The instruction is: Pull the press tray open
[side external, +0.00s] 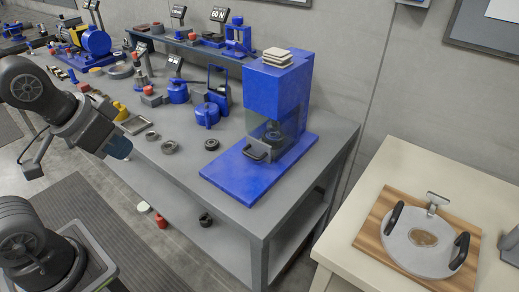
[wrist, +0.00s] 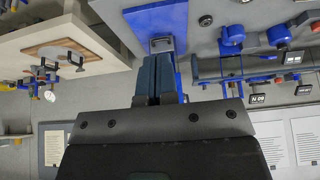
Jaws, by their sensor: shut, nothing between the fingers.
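The blue press (side external: 278,92) stands at the right end of the grey bench, on a wide blue base plate (side external: 232,180). A grey handle (side external: 257,153) shows at the front of its clear-walled lower opening, low over the plate. I take it as the tray's handle; the tray itself is mostly hidden. The handle also shows in the wrist view (wrist: 162,44), beyond my fingertips. My gripper (side external: 122,149) is shut and empty, over the bench's front edge, well left of the handle and apart from it. Its blue fingers show in the wrist view (wrist: 160,62).
Dark rings (side external: 169,147) and a blue pot-like device (side external: 206,115) lie on the bench between my gripper and the press. Pale square slabs (side external: 277,56) sit on the press. A cream table (side external: 397,160) with a round plate (side external: 418,240) stands at right.

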